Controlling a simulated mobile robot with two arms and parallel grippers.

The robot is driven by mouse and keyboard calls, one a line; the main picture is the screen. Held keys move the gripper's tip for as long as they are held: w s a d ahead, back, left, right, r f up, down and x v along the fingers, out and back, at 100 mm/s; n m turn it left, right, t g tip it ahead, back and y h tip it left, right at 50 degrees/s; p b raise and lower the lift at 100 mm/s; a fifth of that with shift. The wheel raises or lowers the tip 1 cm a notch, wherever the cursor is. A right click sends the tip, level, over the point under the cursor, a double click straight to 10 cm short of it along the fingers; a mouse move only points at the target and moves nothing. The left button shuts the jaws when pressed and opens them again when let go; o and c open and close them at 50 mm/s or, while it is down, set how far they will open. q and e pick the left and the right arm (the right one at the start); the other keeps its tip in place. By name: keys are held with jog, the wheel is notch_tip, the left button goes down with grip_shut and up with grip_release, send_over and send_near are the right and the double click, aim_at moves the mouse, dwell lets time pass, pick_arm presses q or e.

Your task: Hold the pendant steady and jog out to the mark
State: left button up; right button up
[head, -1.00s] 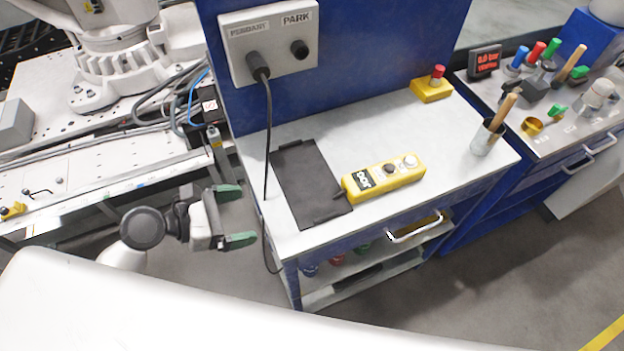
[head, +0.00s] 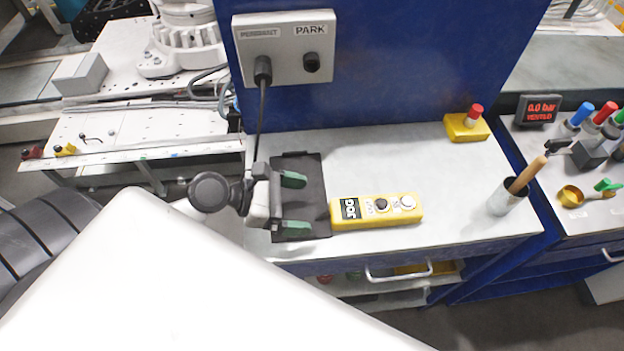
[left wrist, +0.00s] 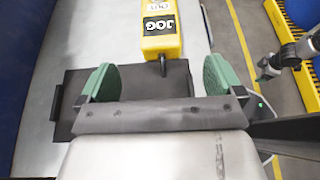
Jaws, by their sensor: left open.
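The yellow pendant (head: 376,210) lies on the grey bench top, right of a black mat (head: 305,168). It has a JOG label, a black button and a white button. My left gripper (head: 294,203) is open and empty over the mat, with its green-padded fingers pointing at the pendant's left end. In the left wrist view the pendant (left wrist: 161,28) lies ahead, beyond and between the open fingers (left wrist: 157,82), apart from them. The pendant's cable plugs into a wall box labelled PENDANT (head: 284,48).
A yellow box with a red button (head: 466,125) stands at the back right of the bench. A metal cup with a wooden handle (head: 503,199) stands at the right. A blue panel (head: 400,70) rises behind. The middle of the bench (head: 400,160) is clear.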

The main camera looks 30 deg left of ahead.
aim_at(338, 210)
pick_arm(q)
jog(key=shift+w+d+f, duration=0.3)
jog(key=shift+d+f, duration=0.05)
jog(key=shift+d, duration=0.1)
jog(key=p+x, duration=0.1)
jog(key=x, duration=0.7)
jog(key=shift+w+d+f, duration=0.1)
jog(key=shift+d, duration=0.05)
pick_arm(e)
jog(key=shift+s+a+r, duration=0.15)
jog(key=shift+a+r, duration=0.1)
jog(key=shift+r, duration=0.4)
pick_arm(q)
jog(key=c, duration=1.3)
jog(key=shift+c, duration=0.4)
pick_arm(e)
grip_shut()
